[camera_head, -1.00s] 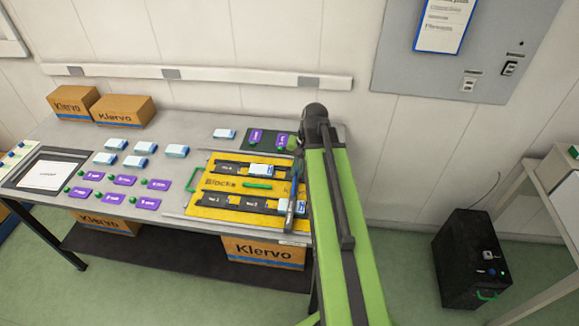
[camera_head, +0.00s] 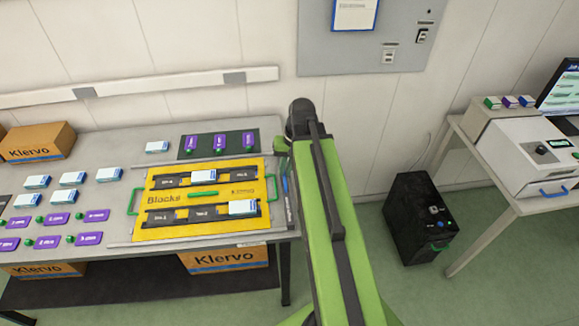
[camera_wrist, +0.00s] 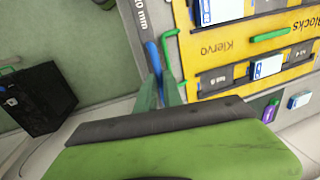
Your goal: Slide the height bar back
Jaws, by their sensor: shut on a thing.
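The height bar (camera_head: 291,212) is a dark strip at the right end of the yellow block board (camera_head: 160,222), close to the table's right edge. Its blue handle (camera_head: 285,185) stands up beside my arm. In the wrist view the bar (camera_wrist: 139,14) carries a "10 mm" mark, and the blue handle (camera_wrist: 154,60) lies between the green fingers of my gripper (camera_wrist: 158,84), which is shut on it. In the head view my arm hides most of the gripper. The board's two dark slot rows each hold a white-and-blue block, such as the front one (camera_head: 242,208).
Several white-and-blue blocks and purple tags lie left of the board. A dark mat (camera_head: 187,156) with purple tags lies behind it. Right of the table, a black box (camera_head: 425,215) stands on open green floor, near a second table with a white machine (camera_head: 535,150).

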